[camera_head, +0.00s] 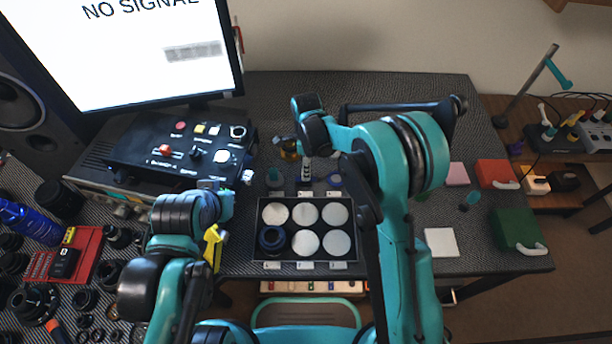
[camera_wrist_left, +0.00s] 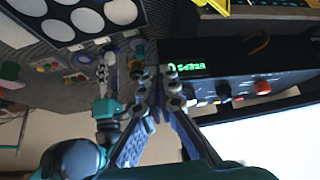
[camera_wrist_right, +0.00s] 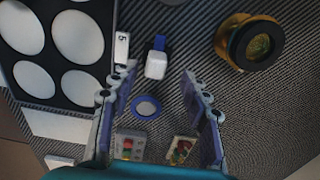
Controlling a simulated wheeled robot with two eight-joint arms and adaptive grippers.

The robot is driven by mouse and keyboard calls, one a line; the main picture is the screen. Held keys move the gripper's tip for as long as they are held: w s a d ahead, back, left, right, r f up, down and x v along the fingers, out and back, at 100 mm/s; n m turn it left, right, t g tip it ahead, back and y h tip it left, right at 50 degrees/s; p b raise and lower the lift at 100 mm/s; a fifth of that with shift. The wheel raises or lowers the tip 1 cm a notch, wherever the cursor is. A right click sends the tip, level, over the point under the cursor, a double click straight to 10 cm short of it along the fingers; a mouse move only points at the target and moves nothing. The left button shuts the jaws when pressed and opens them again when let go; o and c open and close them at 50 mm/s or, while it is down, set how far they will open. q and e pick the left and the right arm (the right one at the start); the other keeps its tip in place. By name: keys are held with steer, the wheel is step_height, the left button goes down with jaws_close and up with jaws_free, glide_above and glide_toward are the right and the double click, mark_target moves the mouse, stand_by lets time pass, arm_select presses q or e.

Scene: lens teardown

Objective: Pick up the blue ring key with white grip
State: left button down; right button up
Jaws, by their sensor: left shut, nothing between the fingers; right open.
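In the right wrist view a small key with a white grip (camera_wrist_right: 155,66) and a blue upper part stands or lies on the dark mat, just beyond my right fingertips. A flat blue ring with a pale centre (camera_wrist_right: 147,106) lies nearer, between the fingers as seen from the camera. My right gripper (camera_wrist_right: 157,80) is open and empty above them. In the head view it hangs behind the tray, partly hidden by the arm, and a blue ring (camera_head: 333,181) shows beside it. My left gripper (camera_wrist_left: 159,82) is shut and empty, near the black control box (camera_wrist_left: 225,80).
A black tray (camera_head: 306,262) with round white pads stands in front of my right gripper; one pad holds a dark blue ring. An amber-rimmed lens ring (camera_wrist_right: 252,42) lies to the right in the right wrist view. A monitor (camera_head: 150,60) stands at the back left.

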steer(key=f, duration=0.1)
steer(key=f+b, duration=0.2)
steer(key=f, duration=0.1)
steer(key=shift+s+a, duration=0.1)
steer(key=shift+s, duration=0.2)
steer(key=shift+f, duration=0.4)
steer(key=shift+r, duration=0.1)
steer(key=shift+c, duration=1.3)
jaws_close()
step_height(320, 180, up, 4)
steer(key=shift+r+p, duration=0.1)
steer(key=shift+p, duration=0.9)
steer(key=s+d+r+p, duration=0.3)
steer(key=s+d+r, duration=0.3)
steer(key=d, duration=0.3)
steer(key=shift+s+d+r, duration=0.2)
steer(key=shift+s+r, duration=0.2)
steer(key=shift+s, duration=0.05)
